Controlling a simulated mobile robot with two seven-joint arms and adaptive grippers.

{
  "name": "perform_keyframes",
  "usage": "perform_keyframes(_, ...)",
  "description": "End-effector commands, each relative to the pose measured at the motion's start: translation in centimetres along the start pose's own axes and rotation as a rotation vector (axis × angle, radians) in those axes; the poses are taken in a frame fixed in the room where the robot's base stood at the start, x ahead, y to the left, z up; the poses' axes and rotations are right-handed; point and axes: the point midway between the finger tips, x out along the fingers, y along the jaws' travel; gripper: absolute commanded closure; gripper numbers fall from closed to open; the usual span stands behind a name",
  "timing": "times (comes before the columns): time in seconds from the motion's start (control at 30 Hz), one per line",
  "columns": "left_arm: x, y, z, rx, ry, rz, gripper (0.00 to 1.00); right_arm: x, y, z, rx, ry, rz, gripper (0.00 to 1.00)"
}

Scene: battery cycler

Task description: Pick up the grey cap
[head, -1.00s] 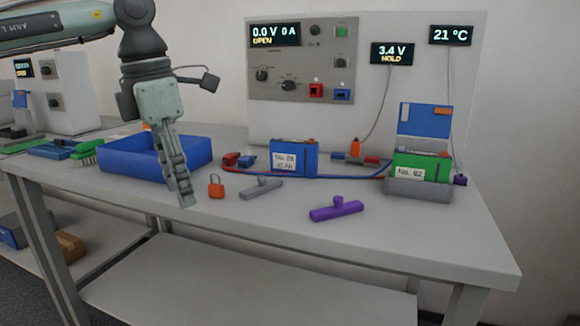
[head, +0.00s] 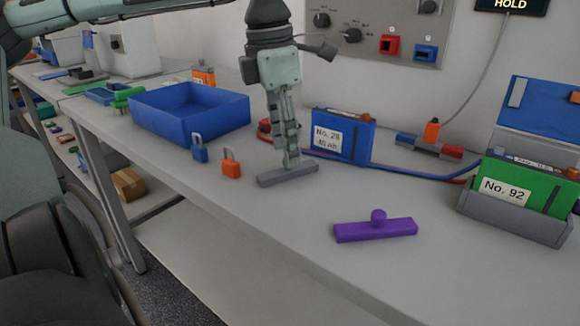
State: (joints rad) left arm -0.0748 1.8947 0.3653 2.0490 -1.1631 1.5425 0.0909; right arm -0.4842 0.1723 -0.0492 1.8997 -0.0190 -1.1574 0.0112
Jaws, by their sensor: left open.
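The grey cap (head: 273,180), a flat bar, lies on the bench in the head view, between the orange padlock and the purple cap. My left gripper (head: 291,164) points down right over the middle of the bar, its fingertips close to the bar's top. Its jaws are open. The cap's knob is hidden behind or between the fingers, and I cannot tell whether they touch it. My right gripper is not in view.
A purple cap (head: 376,230) lies to the right. An orange padlock (head: 231,163) and a blue padlock (head: 199,149) stand left, before a blue bin (head: 150,119). Green battery No. 92 (head: 537,186) sits in a grey holder.

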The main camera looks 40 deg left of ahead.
Motion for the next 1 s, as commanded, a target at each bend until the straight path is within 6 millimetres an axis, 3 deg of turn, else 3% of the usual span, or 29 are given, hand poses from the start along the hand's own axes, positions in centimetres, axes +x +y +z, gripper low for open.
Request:
perform_keyframes(0.2, 3.0, -0.1, 0.0, -0.001, 0.001, -0.002, 0.52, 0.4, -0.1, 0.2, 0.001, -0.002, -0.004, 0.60)
perform_keyframes(0.47, 3.3, 0.0, 0.0, -0.001, 0.000, 0.000, 0.52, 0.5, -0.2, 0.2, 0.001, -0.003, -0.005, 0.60)
perform_keyframes(0.83, 3.3, 0.0, 0.0, -0.002, 0.000, 0.000, 0.96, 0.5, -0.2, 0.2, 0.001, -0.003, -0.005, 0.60)
perform_keyframes(1.0, 3.3, 0.0, 0.0, -0.001, 0.000, 0.000, 0.97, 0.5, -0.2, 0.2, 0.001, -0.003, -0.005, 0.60)
